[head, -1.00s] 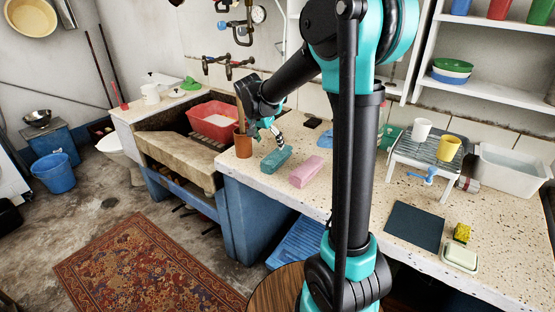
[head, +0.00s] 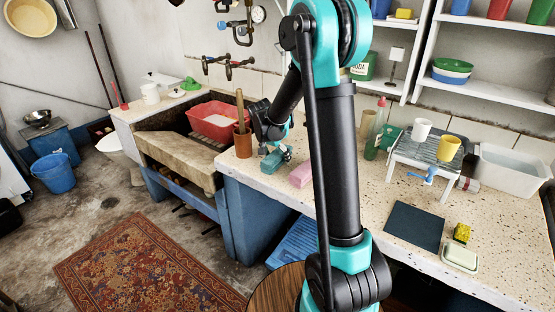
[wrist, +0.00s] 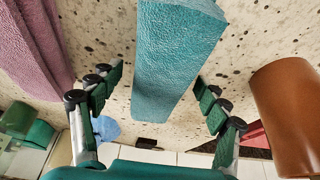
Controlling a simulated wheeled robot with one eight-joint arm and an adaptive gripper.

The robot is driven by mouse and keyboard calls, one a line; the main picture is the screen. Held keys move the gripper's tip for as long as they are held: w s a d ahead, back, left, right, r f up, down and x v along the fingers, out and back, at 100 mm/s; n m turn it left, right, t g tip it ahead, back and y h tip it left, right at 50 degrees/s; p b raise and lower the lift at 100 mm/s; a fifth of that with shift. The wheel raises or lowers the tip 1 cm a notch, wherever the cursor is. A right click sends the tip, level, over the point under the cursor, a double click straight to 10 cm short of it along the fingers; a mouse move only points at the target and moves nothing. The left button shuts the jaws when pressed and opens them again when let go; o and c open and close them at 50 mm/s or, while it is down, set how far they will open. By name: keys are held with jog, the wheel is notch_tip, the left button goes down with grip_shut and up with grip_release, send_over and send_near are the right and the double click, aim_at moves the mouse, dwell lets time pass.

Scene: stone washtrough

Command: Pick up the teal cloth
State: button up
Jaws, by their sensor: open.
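The teal cloth (head: 270,162) is a folded block lying on the speckled counter, partly hidden by my gripper in the head view. In the wrist view the cloth (wrist: 172,50) fills the upper middle. My gripper (head: 284,152) is open and low at the cloth. In the wrist view my gripper (wrist: 158,80) has one finger on each side of the cloth's near end, with counter showing between each finger and the cloth. I cannot tell how high the fingertips are above the counter.
A pink folded cloth (head: 301,174) lies just right of the teal one; it also shows in the wrist view (wrist: 32,50). A brown pot (head: 243,146) holding a wooden stick stands to the left, near the stone trough (head: 178,160). A dark mat (head: 414,227) lies farther right.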

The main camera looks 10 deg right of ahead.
jog(key=shift+c, duration=0.4)
jog(key=c, duration=1.3)
jog(key=shift+r, duration=0.1)
